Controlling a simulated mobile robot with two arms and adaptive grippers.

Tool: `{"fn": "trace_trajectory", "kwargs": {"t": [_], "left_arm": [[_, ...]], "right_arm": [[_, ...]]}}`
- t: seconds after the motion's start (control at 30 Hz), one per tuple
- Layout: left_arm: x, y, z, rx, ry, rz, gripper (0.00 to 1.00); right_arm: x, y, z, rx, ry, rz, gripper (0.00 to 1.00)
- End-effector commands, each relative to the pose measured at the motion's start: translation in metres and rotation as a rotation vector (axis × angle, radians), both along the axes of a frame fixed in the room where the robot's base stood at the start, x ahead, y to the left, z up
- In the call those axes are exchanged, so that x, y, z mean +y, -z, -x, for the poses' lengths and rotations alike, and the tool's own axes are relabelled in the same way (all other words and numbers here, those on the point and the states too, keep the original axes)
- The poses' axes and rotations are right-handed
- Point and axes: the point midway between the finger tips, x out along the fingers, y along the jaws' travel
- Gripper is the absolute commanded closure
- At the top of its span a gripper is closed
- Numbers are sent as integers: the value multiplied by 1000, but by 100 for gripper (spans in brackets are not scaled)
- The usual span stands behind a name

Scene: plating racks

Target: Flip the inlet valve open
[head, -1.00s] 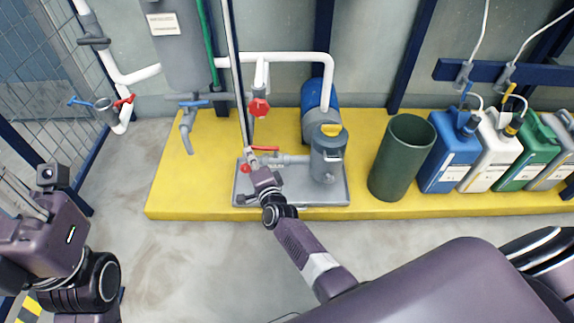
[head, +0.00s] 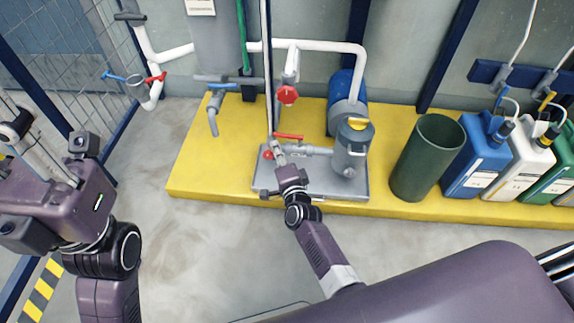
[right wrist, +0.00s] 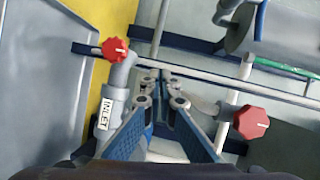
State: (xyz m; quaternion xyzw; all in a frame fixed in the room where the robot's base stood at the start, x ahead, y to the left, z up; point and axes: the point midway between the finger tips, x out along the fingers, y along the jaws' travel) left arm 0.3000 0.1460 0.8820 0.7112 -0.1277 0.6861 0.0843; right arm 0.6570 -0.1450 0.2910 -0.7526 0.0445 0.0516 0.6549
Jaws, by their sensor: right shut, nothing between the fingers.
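The pipework labelled INLET (right wrist: 104,115) shows in the right wrist view, with a red handle (right wrist: 115,49) at its upper end. In the head view a red lever (head: 289,137) lies roughly level above the pipe into the grey pump pot (head: 351,150). My right gripper (head: 276,148) is just left of and below this lever. In the right wrist view its fingers (right wrist: 161,85) are together and empty, to the right of the INLET label. I cannot tell whether they touch the valve. My left arm is at the left edge; its finger state is unclear.
The pump stands on a grey tray (head: 330,188) on a yellow platform (head: 205,170). A red octagonal knob (head: 287,94) is on the pipe above. A dark green bin (head: 428,158) and several canisters stand right. Grey floor in front is clear.

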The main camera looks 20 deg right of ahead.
Motion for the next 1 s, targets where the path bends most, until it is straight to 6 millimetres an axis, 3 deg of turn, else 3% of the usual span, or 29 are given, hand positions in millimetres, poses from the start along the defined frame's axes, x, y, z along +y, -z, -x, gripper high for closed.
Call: {"fn": "trace_trajectory", "kwargs": {"t": [0.2,0.4,0.6,1.0], "left_arm": [[0,0,0,2,0,-2,74],[0,0,0,2,0,-2,74],[0,0,0,2,0,-2,74],[0,0,0,2,0,-2,74]], "right_arm": [[0,-4,44,4,1,-1,100],[0,-8,71,4,1,0,100],[-1,-9,81,4,1,0,100],[-1,-9,81,4,0,1,100]]}}
